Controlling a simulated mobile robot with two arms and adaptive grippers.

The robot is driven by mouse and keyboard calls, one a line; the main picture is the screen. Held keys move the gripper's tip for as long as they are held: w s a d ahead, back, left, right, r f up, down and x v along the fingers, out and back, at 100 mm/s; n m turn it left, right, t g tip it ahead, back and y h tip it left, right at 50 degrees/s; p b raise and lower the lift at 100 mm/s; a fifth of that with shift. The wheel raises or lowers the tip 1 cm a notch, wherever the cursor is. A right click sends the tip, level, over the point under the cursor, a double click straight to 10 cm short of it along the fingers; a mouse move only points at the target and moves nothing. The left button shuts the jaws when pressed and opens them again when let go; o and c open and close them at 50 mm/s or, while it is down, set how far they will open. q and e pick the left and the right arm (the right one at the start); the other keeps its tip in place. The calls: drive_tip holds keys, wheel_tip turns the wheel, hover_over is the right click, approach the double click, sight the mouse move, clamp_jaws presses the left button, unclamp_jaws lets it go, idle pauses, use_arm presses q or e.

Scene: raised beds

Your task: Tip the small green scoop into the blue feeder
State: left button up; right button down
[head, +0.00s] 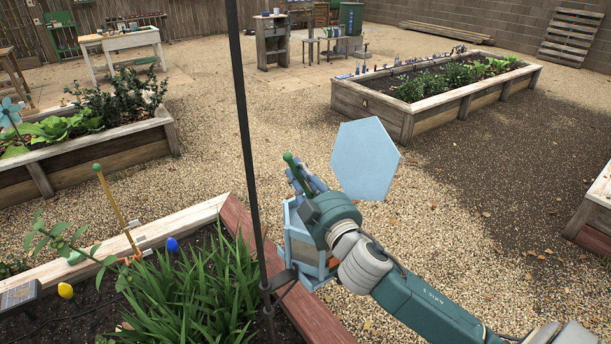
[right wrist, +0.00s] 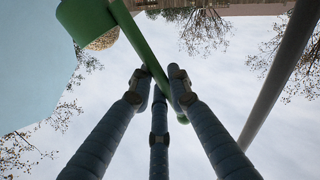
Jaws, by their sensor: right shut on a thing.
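The blue feeder (head: 291,220) hangs at the dark pole, partly hidden behind my right gripper. Its pale blue hexagonal lid (head: 365,160) stands open to the right. My right gripper (head: 300,178) is over the feeder, shut on the handle of the small green scoop (head: 290,160). In the head view only the handle end shows; the bowl is hidden. In the right wrist view the fingers close around the green handle (right wrist: 143,50), and the scoop's bowl (right wrist: 85,20) is at upper left, beside a pale blue surface. My left gripper is out of view.
The thin dark pole (head: 246,140) stands just left of the feeder. A raised bed with grassy plants (head: 190,290) and a wooden rim (head: 285,285) lies below. Another planted bed (head: 405,122) is at the upper right. Open gravel lies between.

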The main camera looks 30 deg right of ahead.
drive_tip(key=shift+s+a+f+n+t+b, duration=0.1)
drive_tip(key=shift+a+f+n+t+b, duration=0.2)
drive_tip(key=shift+a+f+n+b, duration=0.5)
drive_tip(key=f+n+b, duration=0.1)
drive_tip(key=n, duration=0.1)
drive_tip(key=a+f+n+y+b, duration=0.1)
drive_tip(key=n, duration=0.1)
drive_tip(key=f+n+b, duration=0.1)
drive_tip(key=shift+a+n+t, duration=0.25)
drive_tip(key=shift+n+t, duration=0.05)
drive_tip(key=shift+n, duration=0.1)
drive_tip(key=n+b, duration=0.1)
drive_tip(key=f+n+y+b, duration=0.1)
drive_tip(key=shift+a+f+n, duration=0.1)
drive_tip(key=shift+f+n, duration=0.2)
drive_tip(key=shift+s+a+f+n+y+b, duration=0.1)
drive_tip(key=shift+f+n+y+b, duration=0.45)
drive_tip(key=shift+n, duration=0.55)
drive_tip(key=shift+r, duration=0.1)
